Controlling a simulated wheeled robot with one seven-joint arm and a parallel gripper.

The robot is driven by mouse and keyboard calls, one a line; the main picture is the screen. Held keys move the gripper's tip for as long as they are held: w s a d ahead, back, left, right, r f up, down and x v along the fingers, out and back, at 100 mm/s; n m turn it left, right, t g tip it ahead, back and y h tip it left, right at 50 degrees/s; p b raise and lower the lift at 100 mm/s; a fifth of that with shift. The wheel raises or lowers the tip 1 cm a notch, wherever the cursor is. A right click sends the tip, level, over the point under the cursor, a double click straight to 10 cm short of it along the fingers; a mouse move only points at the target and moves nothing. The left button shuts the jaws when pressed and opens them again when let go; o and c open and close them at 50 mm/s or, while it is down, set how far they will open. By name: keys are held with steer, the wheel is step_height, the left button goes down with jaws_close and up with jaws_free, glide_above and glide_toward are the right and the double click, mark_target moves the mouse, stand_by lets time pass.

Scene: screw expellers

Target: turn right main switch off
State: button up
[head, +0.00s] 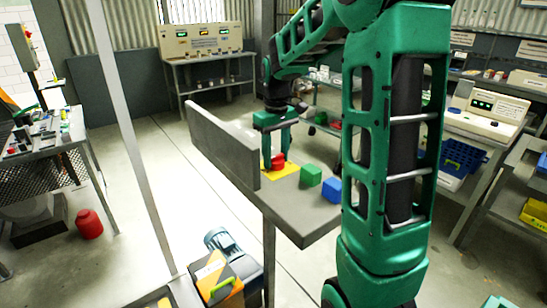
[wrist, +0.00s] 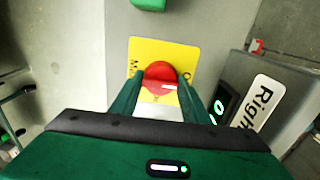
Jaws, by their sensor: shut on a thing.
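The right main switch is a red round knob (head: 278,161) on a yellow plate (head: 268,174), set on a grey bench (head: 292,205). In the wrist view, the knob (wrist: 160,73) has a pale mark on its face, and the yellow plate (wrist: 150,47) shows partly covered lettering. My gripper (head: 277,156) points down at the knob. In the wrist view, my gripper (wrist: 161,82) has one finger on each side of the knob and is shut on it. A "Right" label (wrist: 262,100) and a small dark display (wrist: 221,105), apparently reading 0, are beside it.
A green block (head: 311,175) and a blue block (head: 331,190) stand on the bench to the right of the switch. An upright grey panel (head: 222,145) edges the bench's left side. An orange and blue motor unit (head: 220,280) stands in front, below the bench.

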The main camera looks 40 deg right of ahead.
stand_by(0.3)
steer(key=o, duration=1.1)
steer(key=shift+c, duration=0.2)
step_height(320, 180, up, 11)
steer(key=shift+f, duration=0.15)
